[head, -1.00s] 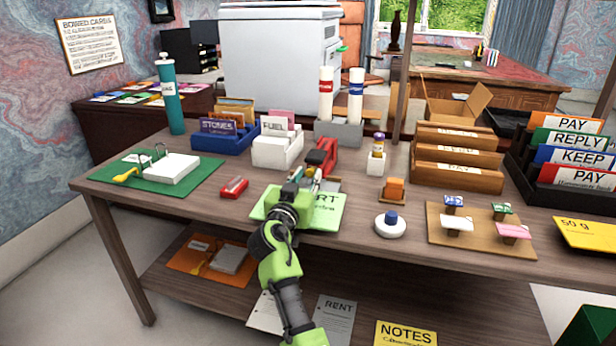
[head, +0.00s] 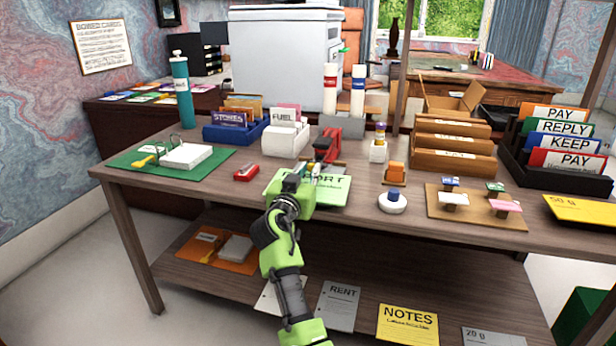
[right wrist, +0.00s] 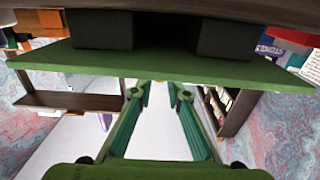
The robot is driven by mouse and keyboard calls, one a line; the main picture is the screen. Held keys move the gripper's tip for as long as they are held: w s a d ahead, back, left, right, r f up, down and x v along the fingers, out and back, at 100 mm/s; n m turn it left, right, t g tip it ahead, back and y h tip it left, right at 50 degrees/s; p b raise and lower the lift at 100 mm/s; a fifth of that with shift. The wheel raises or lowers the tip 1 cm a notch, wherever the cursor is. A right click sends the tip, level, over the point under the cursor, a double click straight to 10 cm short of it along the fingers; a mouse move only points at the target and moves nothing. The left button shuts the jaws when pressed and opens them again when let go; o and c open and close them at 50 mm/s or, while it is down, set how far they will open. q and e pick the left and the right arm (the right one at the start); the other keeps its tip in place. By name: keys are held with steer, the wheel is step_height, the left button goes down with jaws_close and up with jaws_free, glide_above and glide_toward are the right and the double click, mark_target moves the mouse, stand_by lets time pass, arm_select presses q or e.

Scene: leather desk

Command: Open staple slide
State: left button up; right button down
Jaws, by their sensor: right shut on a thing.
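A red stapler (head: 328,145) stands near the middle of the desk, at the back edge of a green sheet (head: 328,193) with partly covered black lettering. My right gripper (head: 309,172) comes up from the front over the left part of the sheet. Its fingers are right at the front of the stapler, closed on what seems to be the staple slide. The arm and fingers hide most of that contact. In the right wrist view, the green fingers (right wrist: 162,92) reach in, but what they hold cannot be made out. My left gripper is not in view.
A small red box (head: 246,173) lies left of the sheet and a white round stand (head: 392,202) right of it. A white FUEL card holder (head: 285,140) and a wooden sorter (head: 455,168) stand behind.

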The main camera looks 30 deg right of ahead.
steer(key=shift+s+a, duration=0.25)
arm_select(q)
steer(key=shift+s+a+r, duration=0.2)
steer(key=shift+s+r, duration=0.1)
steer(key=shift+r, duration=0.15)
arm_select(e)
steer(key=shift+w, duration=0.1)
steer(key=shift+d, duration=0.1)
steer(key=c, duration=2)
jaws_free()
steer(key=shift+o, duration=0.2)
step_height(320, 180, up, 10)
